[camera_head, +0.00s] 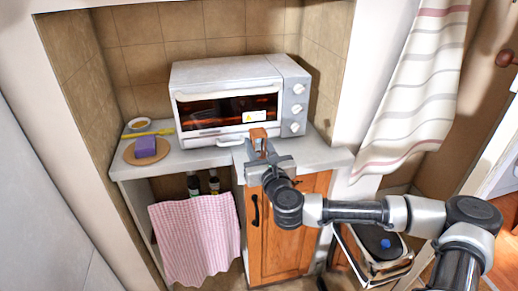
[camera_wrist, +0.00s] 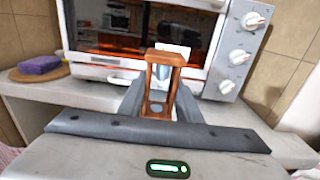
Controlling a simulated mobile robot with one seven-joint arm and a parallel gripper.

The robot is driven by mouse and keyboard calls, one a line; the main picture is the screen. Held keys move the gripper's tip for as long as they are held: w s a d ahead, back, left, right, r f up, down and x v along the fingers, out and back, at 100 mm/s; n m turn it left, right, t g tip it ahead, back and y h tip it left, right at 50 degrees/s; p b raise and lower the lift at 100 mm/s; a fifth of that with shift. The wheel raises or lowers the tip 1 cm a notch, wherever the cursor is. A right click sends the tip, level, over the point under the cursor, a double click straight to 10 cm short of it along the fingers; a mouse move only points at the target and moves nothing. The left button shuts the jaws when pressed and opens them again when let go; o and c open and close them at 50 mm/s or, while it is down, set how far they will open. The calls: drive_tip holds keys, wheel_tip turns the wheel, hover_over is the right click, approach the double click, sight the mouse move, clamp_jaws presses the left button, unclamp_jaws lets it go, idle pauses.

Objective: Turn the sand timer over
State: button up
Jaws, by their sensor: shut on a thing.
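The sand timer (camera_wrist: 148,82) has a reddish-brown wooden frame around a glass bulb. In the wrist view it stands roughly upright between my fingers, in front of the toaster oven. In the head view the top of the sand timer (camera_head: 258,133) shows above my gripper (camera_head: 260,150), at the front of the counter. My gripper is shut on the sand timer, as the wrist view (camera_wrist: 158,103) shows. The lower part of the timer is partly hidden by my gripper in the head view. I cannot tell whether its base touches the counter.
A purple sponge (camera_head: 145,145) lies on a round board (camera_head: 133,158) at left, near a small bowl (camera_head: 139,123) and a yellow utensil (camera_head: 160,131). A striped curtain (camera_head: 422,85) hangs at right.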

sight(255, 149)
drive_tip(key=w+f+b, duration=0.1)
drive_tip(key=w+a+f+b, duration=0.1)
drive_tip(key=w+f, duration=0.1)
drive_tip(key=shift+w+f, duration=0.1)
drive_tip(key=shift+w, duration=0.05)
drive_tip(key=shift+f+b, duration=0.3)
drive_tip(key=shift+b, duration=0.15)
drive_tip(key=o, duration=1.2)
drive_tip(key=shift+c, duration=0.2)
drive_tip(key=p+v, duration=0.9)
drive_tip(key=v, duration=0.8)
drive_tip(key=shift+s, duration=0.2)
